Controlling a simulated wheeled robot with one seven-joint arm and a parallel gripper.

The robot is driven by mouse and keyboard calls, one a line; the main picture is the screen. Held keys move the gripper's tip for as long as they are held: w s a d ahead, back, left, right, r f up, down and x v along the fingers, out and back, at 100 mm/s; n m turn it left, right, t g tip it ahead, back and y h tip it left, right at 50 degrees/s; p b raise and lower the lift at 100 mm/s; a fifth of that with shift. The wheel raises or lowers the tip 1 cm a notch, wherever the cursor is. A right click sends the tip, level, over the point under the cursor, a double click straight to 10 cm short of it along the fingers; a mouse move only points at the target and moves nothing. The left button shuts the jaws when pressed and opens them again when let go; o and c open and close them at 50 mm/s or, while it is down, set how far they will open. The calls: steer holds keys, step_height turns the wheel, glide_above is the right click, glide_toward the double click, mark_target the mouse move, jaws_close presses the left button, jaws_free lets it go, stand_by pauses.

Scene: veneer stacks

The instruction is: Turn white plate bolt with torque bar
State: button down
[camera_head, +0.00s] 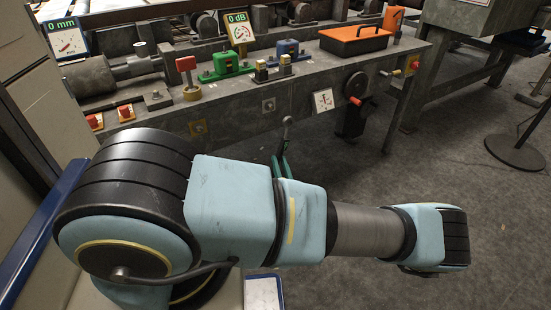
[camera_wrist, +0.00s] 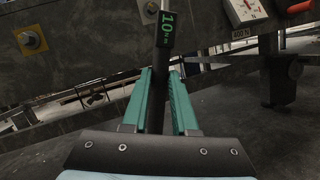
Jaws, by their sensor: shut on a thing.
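My gripper (camera_wrist: 160,78) has green fingers shut on the dark shaft of the torque bar (camera_wrist: 166,32). The bar carries a label reading 10 and points up and away from the fingers. In the head view the fingers (camera_head: 279,166) show just beyond my arm, with the bar (camera_head: 286,130) upright above them. The white plate (camera_head: 322,102) with its bolt is on the bench's front face, right of and apart from the bar. It also shows at the wrist view's top right (camera_wrist: 244,12). The bar's upper end is cut off in the wrist view.
A crank wheel with a red handle (camera_head: 355,87) is right of the white plate.

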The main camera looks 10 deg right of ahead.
steer(key=s+d, duration=0.3)
steer(key=s, duration=0.4)
steer(key=shift+s+d, duration=0.2)
steer(key=shift+d, duration=0.05)
steer(key=shift+w, duration=0.1)
stand_by(0.8)
